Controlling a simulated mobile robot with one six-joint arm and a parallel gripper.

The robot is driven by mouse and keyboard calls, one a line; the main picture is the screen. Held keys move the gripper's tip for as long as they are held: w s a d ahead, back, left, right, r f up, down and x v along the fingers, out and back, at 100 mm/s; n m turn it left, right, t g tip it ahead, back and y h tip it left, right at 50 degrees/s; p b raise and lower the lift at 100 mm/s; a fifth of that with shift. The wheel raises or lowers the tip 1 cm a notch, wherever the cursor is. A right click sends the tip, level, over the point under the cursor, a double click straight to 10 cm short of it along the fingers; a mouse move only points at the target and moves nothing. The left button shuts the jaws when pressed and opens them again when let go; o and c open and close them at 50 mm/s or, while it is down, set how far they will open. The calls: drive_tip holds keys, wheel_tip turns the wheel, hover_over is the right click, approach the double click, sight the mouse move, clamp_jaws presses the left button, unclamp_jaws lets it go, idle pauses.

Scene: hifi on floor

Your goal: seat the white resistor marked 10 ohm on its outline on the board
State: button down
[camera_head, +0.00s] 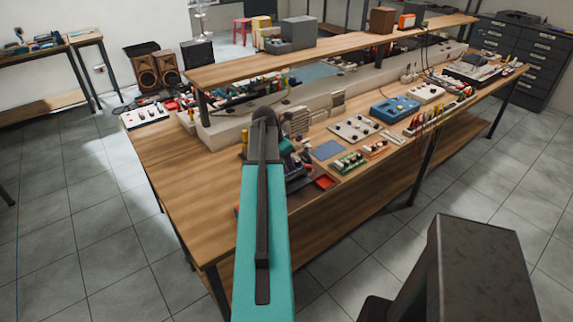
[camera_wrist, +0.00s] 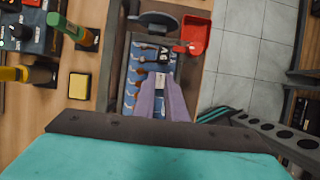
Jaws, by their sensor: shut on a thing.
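In the wrist view my gripper (camera_wrist: 160,78) points down at a blue board (camera_wrist: 130,85) with several brown and dark parts on it. Its two purple-grey fingers are shut on a small pale piece at their tips, which looks like the white resistor; only a sliver shows and its marking cannot be read. The fingers hide part of the board, including any outline under them. I cannot tell whether the piece touches the board. In the head view my teal arm hides the gripper and most of the work spot.
A red tray (camera_wrist: 195,34) lies close beyond the board; it also shows in the head view (camera_head: 326,182). A dark round part (camera_wrist: 158,18) stands at the board's far end. Left are a yellow block (camera_wrist: 79,86), a green bottle (camera_wrist: 66,27) and a yellow one (camera_wrist: 12,74).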

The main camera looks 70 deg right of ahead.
drive_tip(key=c, duration=1.3)
unclamp_jaws()
drive_tip(key=shift+s+r, duration=0.1)
drive_tip(key=shift+r+p, duration=2.2)
drive_tip(key=shift+r, duration=0.7)
drive_tip(key=shift+s, duration=0.1)
